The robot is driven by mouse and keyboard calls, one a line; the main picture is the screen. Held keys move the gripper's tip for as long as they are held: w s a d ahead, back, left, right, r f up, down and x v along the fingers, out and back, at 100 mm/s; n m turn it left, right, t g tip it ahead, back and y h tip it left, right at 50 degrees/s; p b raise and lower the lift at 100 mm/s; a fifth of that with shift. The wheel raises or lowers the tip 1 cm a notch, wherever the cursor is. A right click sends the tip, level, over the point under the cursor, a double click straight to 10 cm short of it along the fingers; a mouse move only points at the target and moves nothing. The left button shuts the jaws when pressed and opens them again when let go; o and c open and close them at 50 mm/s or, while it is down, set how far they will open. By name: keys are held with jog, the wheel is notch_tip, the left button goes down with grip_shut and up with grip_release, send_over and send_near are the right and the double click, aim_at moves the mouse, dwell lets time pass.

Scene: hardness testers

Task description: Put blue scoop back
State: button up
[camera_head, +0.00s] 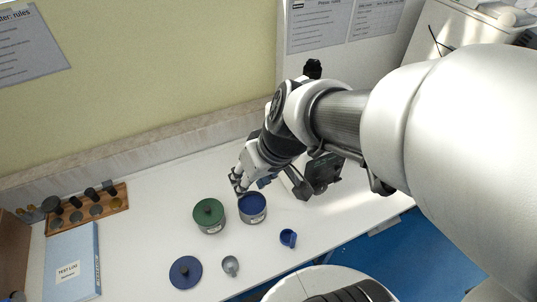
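A small blue cup-shaped piece, which looks like the blue scoop (288,238), lies on the white table right of the jars. A blue jar (253,210) stands open, with a dark blue inside. A round blue lid with a knob (185,272) lies flat at the front left. My gripper (238,184) is above and just behind the blue jar, pointing down to the left. A small dark blue piece (265,182) shows beside the gripper; I cannot tell whether it is held. The finger gap is too small to judge.
A green jar with its lid on (209,215) stands left of the blue jar. A grey scoop (230,265) lies in front. A blue-white test log binder (74,262) and a wooden rack (88,211) are at the left. The table's front edge is near the blue cup-shaped piece.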

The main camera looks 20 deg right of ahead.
jog(key=s+d+r+m+h, duration=0.1)
jog(key=s+d+r+h, duration=0.1)
jog(key=s+r, duration=0.4)
jog(key=s+d, duration=0.1)
jog(key=s, duration=0.3)
jog(key=shift+s+m+t+h, duration=0.3)
jog(key=shift+s, duration=0.1)
notch_tip(320, 180, down, 16)
jog(key=b, duration=1.6)
